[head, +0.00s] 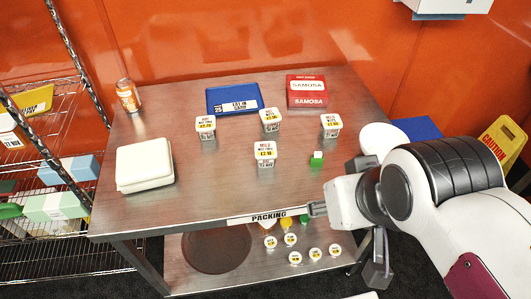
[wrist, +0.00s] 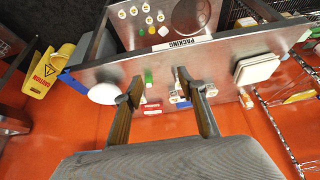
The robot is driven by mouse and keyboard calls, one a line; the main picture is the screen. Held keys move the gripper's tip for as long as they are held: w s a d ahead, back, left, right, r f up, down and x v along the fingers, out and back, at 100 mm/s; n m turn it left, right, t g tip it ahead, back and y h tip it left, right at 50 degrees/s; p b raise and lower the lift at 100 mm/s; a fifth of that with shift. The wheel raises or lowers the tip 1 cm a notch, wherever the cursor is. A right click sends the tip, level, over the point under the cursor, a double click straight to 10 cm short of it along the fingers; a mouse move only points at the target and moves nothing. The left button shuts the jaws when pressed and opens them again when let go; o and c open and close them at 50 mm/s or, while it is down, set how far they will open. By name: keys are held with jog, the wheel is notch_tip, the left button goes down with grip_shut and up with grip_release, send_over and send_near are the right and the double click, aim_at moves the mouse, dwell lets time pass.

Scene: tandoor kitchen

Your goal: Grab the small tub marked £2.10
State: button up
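Several small white square tubs stand on the steel table. The front middle tub (head: 265,153) has a yellow price that seems to read £2.10, but the print is tiny. Other tubs stand at the left (head: 205,127), back middle (head: 270,119) and right (head: 331,125), with prices I cannot read surely. My gripper (wrist: 157,87) is open and empty in the wrist view, its fingers spread wide. In the head view my arm reaches in from the right, its end near the table's front edge, apart from the tubs. In the wrist view the fingers partly cover the tubs.
A blue tray (head: 228,106) with a sign and a red samosa box (head: 307,91) lie at the back. A white box (head: 144,164) and a jar (head: 128,95) are on the left. A green block (head: 316,160) stands near the front tub. Lidded pots sit on the shelf (head: 175,257) below.

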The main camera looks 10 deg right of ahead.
jog(key=o, duration=0.7)
